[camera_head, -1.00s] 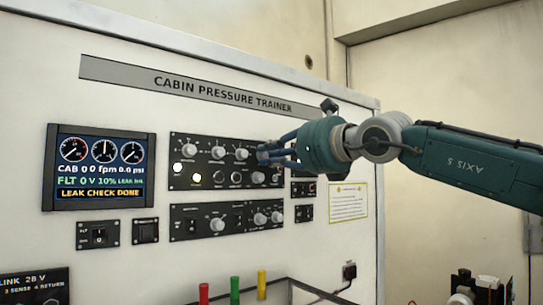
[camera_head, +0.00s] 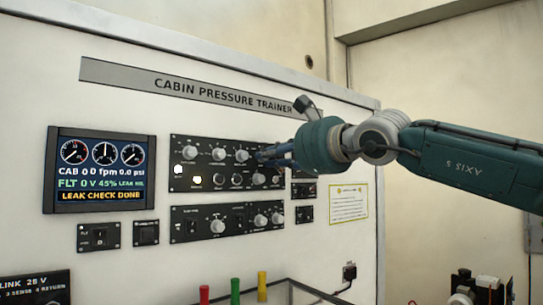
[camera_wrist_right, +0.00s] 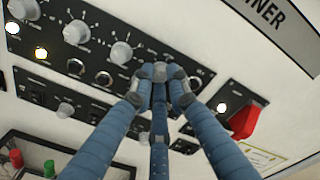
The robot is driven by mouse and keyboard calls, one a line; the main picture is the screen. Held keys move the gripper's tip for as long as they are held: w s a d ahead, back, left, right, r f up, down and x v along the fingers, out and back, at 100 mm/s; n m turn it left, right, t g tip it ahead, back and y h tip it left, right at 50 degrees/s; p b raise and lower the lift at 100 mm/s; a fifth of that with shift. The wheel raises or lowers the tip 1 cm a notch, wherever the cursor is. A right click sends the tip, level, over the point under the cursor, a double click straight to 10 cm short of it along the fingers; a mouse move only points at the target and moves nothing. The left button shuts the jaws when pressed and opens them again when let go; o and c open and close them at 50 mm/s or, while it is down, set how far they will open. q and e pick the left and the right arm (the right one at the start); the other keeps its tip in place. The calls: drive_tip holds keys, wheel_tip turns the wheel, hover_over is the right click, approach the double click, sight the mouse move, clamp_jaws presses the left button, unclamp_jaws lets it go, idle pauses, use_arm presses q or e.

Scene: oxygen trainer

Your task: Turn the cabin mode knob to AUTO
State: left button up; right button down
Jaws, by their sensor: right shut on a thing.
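The upper control panel (camera_head: 206,148) on the trainer wall carries a row of grey knobs. Three of them show to the left of my right gripper (camera_head: 263,155). My right gripper is shut on a knob at the right end of this row; its fingers largely hide that knob and its label. In the right wrist view the three blue fingers (camera_wrist_right: 160,78) close together at the panel, right of a bare grey knob (camera_wrist_right: 121,53). Knob labels, including any AUTO mark, are too small or covered to read. My left gripper is not in view.
A display (camera_head: 103,168) reads FLT 0 V 45% and LEAK CHECK DONE. A lower panel (camera_head: 205,226) with more knobs sits close below. A red switch cover (camera_wrist_right: 244,121) is near the fingers. Red, green and yellow posts (camera_head: 235,290) stand below.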

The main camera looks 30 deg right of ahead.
drive_tip(key=shift+w+f+n, duration=0.1)
drive_tip(key=shift+f+n, duration=0.2)
drive_tip(key=shift+n, duration=0.2)
drive_tip(key=c, duration=1.7)
unclamp_jaws()
drive_tip(key=shift+d+r, duration=0.1)
drive_tip(key=shift+d, duration=0.05)
drive_tip(key=shift+r, duration=0.1)
drive_tip(key=shift+s+d+r, duration=0.1)
drive_tip(key=shift+s+d, duration=0.05)
drive_tip(key=shift+s, duration=1.85)
drive_tip(key=shift+s+d, duration=0.15)
drive_tip(key=shift+s, duration=1.85)
drive_tip(key=shift+s+d+r, duration=0.1)
drive_tip(key=shift+s+d, duration=0.05)
drive_tip(key=shift+s, duration=1.85)
